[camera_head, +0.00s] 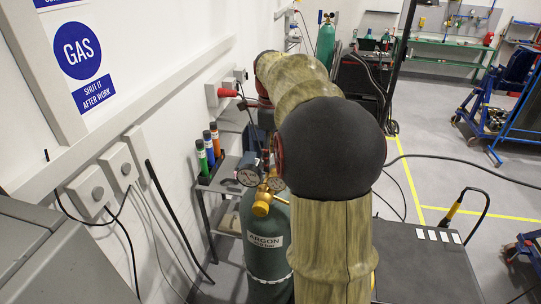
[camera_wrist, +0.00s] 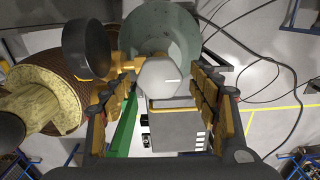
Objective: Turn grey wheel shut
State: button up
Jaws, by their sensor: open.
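The grey wheel (camera_wrist: 159,77) shows in the wrist view as a pale, faceted knob at the end of the brass valve (camera_wrist: 128,64). My gripper (camera_wrist: 163,86) is open, with one finger on each side of the wheel. A gap shows between the wheel and each row of orange finger pads; I cannot tell the depth exactly. The valve belongs to the green argon cylinder (camera_head: 264,225), upright in the head view, with brass fittings (camera_head: 263,202) on top. In the head view my arm hides the gripper and I cannot make out the wheel.
A dark round gauge (camera_wrist: 86,48) sits close to the left finger in the wrist view. A dark-topped cabinet (camera_head: 425,265) stands right. Cables cross the floor.

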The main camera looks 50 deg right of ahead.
notch_tip(320, 180, up, 12)
dwell(0.7)
dwell(0.4)
